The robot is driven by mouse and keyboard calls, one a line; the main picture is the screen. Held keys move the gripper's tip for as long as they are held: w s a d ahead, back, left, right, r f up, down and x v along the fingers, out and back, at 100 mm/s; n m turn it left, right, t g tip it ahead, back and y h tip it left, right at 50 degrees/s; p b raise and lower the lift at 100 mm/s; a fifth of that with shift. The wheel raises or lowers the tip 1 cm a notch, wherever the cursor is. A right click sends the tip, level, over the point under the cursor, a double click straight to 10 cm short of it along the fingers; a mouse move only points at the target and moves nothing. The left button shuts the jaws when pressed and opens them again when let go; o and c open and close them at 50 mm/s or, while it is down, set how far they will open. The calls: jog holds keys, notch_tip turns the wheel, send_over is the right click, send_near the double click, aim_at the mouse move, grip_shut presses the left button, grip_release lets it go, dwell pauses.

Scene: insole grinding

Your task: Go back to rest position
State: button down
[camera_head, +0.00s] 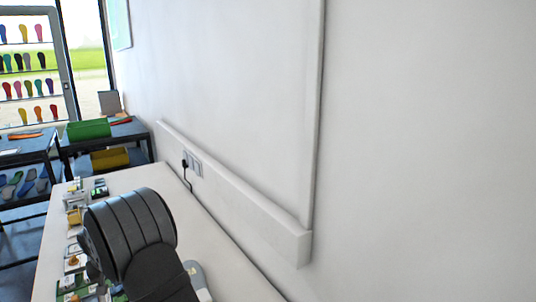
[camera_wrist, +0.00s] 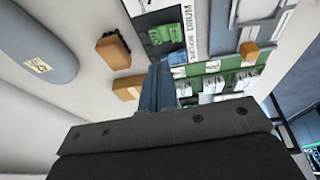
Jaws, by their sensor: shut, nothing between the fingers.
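My gripper (camera_wrist: 157,86) shows in the wrist view, with its black body across the bottom and narrow blue-grey fingers pointing up the picture. The fingers are together and hold nothing. It is over the pale table top (camera_wrist: 90,95), and I cannot tell its height. In the head view my dark arm covers part of the table, and the gripper itself is not seen. A grey-blue rounded piece with a yellowish label (camera_wrist: 40,38) lies at the upper left of the wrist view.
Two brown blocks (camera_wrist: 113,50) (camera_wrist: 127,88) lie left of the fingers. Green and white labelled items (camera_wrist: 222,80) are on the right. A white wall (camera_head: 420,150) with a ledge (camera_head: 235,190) borders the table. Dark shelves hold a green bin (camera_head: 88,129) and a yellow bin (camera_head: 110,159).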

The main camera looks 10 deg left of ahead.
jog(key=v, duration=0.9)
jog(key=shift+s, duration=0.15)
jog(key=shift+a, duration=0.1)
dwell(1.8)
